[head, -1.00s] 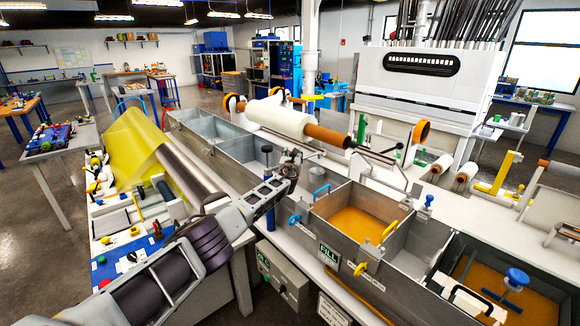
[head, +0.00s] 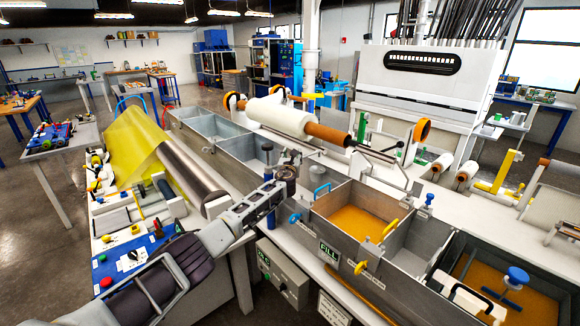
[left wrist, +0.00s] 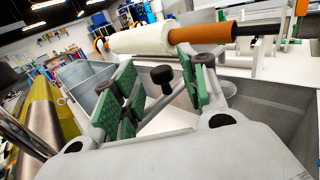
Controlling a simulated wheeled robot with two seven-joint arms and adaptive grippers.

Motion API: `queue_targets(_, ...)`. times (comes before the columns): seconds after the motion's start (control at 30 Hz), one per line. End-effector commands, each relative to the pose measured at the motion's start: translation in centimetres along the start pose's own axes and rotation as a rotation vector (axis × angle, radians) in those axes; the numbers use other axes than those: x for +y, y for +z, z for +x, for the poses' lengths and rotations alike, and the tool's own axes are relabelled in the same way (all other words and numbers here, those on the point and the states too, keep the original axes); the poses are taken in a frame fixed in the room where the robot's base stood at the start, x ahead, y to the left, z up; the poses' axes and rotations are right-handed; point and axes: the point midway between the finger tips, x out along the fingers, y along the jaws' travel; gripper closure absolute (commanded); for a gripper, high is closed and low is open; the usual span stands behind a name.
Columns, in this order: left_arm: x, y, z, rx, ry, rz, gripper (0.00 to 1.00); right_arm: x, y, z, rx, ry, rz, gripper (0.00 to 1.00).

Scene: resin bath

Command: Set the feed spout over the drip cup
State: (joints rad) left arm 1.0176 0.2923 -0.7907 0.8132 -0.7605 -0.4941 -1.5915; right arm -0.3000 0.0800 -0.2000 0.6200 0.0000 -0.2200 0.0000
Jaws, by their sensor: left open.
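A dark round knob on a post (head: 267,147) stands at the near side of the grey trough. It may belong to the feed spout, but I cannot tell for sure. My left gripper (head: 287,168) is beside this post, over the trough's near edge. In the left wrist view my left gripper (left wrist: 158,82) is open, with green pads apart. A dark knob (left wrist: 162,75) shows between its fingers, and I cannot tell whether they touch it. A grey rounded shape (left wrist: 227,87), possibly the drip cup, shows partly behind the right-hand finger. My right gripper is not in view.
A white roll with orange ends (head: 278,117) lies above the trough (head: 200,140). A tank with amber liquid (head: 355,220) and a yellow handle stands to the right. A blue-handled valve (head: 295,219) is near the gripper. The yellow film roll (head: 135,140) lies left.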

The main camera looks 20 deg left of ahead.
Motion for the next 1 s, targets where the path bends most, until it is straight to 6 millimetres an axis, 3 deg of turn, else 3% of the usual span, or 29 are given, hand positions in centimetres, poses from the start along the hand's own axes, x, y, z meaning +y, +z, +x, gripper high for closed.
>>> queue_targets(1.0,-0.1,0.0,-5.5,0.000,-0.001,0.001,0.57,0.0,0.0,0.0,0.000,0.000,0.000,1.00)
